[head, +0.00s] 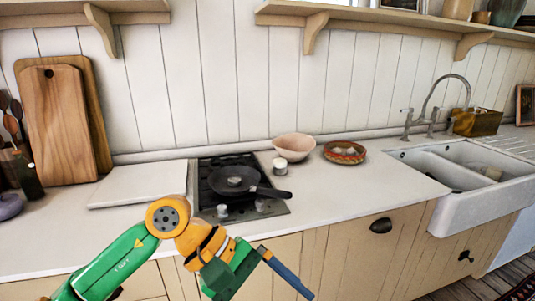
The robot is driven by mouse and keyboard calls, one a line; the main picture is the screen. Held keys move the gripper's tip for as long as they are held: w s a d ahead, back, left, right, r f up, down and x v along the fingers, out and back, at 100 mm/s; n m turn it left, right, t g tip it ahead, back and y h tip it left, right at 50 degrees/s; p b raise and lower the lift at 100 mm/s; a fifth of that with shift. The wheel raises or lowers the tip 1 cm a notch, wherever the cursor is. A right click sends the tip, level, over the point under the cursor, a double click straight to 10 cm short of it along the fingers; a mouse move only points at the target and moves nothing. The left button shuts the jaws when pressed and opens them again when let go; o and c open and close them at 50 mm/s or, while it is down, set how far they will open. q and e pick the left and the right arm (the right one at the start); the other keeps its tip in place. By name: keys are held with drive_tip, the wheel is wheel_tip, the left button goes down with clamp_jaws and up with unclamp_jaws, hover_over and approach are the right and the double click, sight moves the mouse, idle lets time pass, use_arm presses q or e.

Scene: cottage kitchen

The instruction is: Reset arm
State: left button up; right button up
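My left arm (190,225), green and orange, reaches in from the lower left in front of the counter. Its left gripper (302,290) has blue fingers pointing down and right, in front of the wooden cabinet fronts below the counter edge. The fingers are seen from the side and overlap, so I cannot tell whether they are open or shut. I see nothing held in them. My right gripper is not in view.
Behind the arm is a hob (275,208) with a dark frying pan (228,180). Beside it are a pink bowl (294,146), a small white jar (280,166), a patterned basket (345,152) and a white board (140,184). A white sink (450,205) is at right.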

use_arm(q)
drive_tip(key=w+d+r+n+h, duration=0.2)
drive_tip(key=w+d+n+h, duration=0.2)
drive_tip(key=n+h, duration=0.5)
drive_tip(key=w+a+f+n+t, duration=0.2)
drive_tip(key=w+f+n+t, duration=0.3)
drive_tip(key=n, duration=0.5)
drive_tip(key=w+a+f+n+t, duration=0.3)
drive_tip(key=w+n+t, duration=0.35)
drive_tip(key=n, duration=0.35)
drive_tip(key=a+f+n+t+y, duration=0.3)
drive_tip(key=a+f+n+y, duration=0.2)
drive_tip(key=f+n, duration=0.45)
drive_tip(key=a+f+n+t+y, duration=0.2)
drive_tip(key=a+f+n+y, duration=0.25)
drive_tip(key=f+n, duration=0.45)
drive_tip(key=s+a+f+n+g+y, duration=0.3)
drive_tip(key=s+a+f+n, duration=0.15)
drive_tip(key=s+f, duration=0.55)
drive_tip(key=s+a+f+n+g+y, duration=0.4)
drive_tip(key=s+f, duration=0.4)
drive_tip(key=f, duration=0.4)
drive_tip(key=s+a+f+n+g, duration=0.1)
drive_tip(key=s+f+n+g, duration=0.2)
drive_tip(key=s, duration=0.8)
drive_tip(key=s+a+f+n+g+y, duration=0.1)
drive_tip(key=s+f+n+g, duration=0.2)
drive_tip(key=s, duration=0.9)
drive_tip(key=shift+f+n, duration=0.3)
drive_tip(key=shift+f, duration=0.25)
